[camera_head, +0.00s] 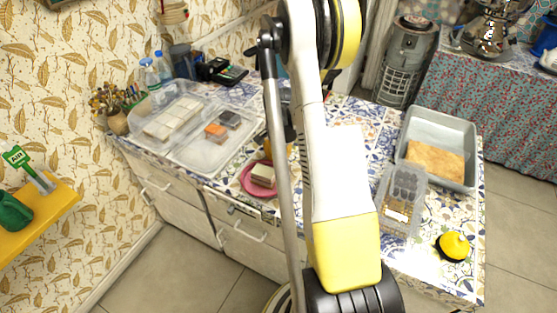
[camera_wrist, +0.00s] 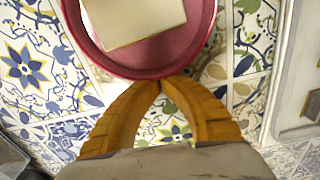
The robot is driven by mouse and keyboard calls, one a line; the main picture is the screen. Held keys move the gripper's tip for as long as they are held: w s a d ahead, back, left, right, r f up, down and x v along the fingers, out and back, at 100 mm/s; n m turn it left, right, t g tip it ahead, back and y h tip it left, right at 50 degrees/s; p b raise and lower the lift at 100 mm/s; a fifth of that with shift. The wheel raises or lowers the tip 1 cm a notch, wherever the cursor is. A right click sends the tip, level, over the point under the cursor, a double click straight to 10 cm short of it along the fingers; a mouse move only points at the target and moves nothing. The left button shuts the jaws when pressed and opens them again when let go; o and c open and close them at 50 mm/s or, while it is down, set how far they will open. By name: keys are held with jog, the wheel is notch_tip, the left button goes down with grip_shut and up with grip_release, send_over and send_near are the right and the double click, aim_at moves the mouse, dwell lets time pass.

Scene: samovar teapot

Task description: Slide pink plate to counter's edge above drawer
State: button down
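The pink plate (camera_head: 247,187) lies on the tiled counter close to its front edge, above the cabinet drawers (camera_head: 243,222). A pale, layered block (camera_head: 263,172), perhaps cake, sits on it. In the wrist view the plate (camera_wrist: 150,69) fills the top, with the pale block (camera_wrist: 135,18) on it. My gripper (camera_wrist: 163,82) has its yellow fingers converging to closed tips right at the plate's rim. I cannot tell whether the tips touch or pinch the rim. In the head view my arm hides most of the gripper.
Clear containers (camera_head: 178,118) with food stand left of the plate.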

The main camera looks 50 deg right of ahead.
notch_tip(320, 180, up, 12)
dwell(0.5)
jog(key=s+a+r+n+t+h, duration=0.1)
jog(key=a+r+n+t, duration=0.2)
jog(key=a+r+n, duration=0.75)
jog(key=s+a+r+n+t, duration=0.1)
jog(key=s+a, duration=0.2)
jog(key=a, duration=0.3)
jog(key=s+a+r+n+t, duration=0.1)
jog(key=s+a+n, duration=0.1)
jog(key=a, duration=0.5)
jog(key=s+a+r+n+t+y, duration=0.1)
jog(key=s+a+n+t, duration=0.1)
jog(key=s+a, duration=0.2)
jog(key=shift+s+a+r, duration=0.25)
jog(key=shift+a+r, duration=0.05)
jog(key=shift+a, duration=1.4)
